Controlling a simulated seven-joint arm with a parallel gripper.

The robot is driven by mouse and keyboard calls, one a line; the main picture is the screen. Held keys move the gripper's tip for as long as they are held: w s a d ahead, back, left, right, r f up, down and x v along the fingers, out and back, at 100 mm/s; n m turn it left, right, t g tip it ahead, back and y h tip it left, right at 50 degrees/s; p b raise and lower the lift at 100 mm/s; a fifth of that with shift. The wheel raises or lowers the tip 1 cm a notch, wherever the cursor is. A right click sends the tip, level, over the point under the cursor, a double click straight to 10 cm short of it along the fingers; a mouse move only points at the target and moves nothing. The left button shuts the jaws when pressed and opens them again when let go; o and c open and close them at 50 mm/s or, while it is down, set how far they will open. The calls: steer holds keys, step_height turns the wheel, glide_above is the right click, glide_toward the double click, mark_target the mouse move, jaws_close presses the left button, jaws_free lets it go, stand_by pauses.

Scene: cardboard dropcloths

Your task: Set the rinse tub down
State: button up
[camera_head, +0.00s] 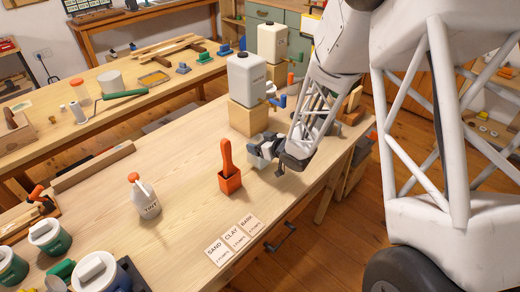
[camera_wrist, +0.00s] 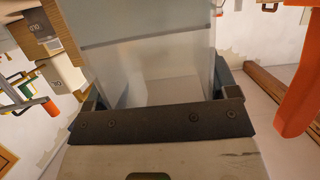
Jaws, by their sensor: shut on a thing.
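The rinse tub (camera_head: 256,161) is a small pale grey, translucent container, partly hidden by my gripper in the head view. In the wrist view the rinse tub (camera_wrist: 150,65) fills the middle, with its walls and inside floor visible. My gripper (camera_head: 268,150) is shut on the tub; in the wrist view its dark fingers (camera_wrist: 160,105) flank the tub's sides. The tub is over or on the wooden workbench (camera_head: 190,165), in front of a wooden block; I cannot tell whether its base touches the wood.
An orange pot with an orange-handled tool (camera_head: 229,181) stands just left of the tub. A white dispenser (camera_head: 246,80) sits on a wooden block (camera_head: 247,117) behind it. Labelled cards (camera_head: 235,238) lie at the front edge.

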steer(key=shift+f, duration=1.45)
steer(key=shift+f, duration=0.15)
steer(key=o, duration=1.4)
steer(key=shift+v, duration=0.75)
steer(key=v, duration=1)
steer(key=shift+s+d, duration=0.2)
steer(key=shift+r, duration=0.2)
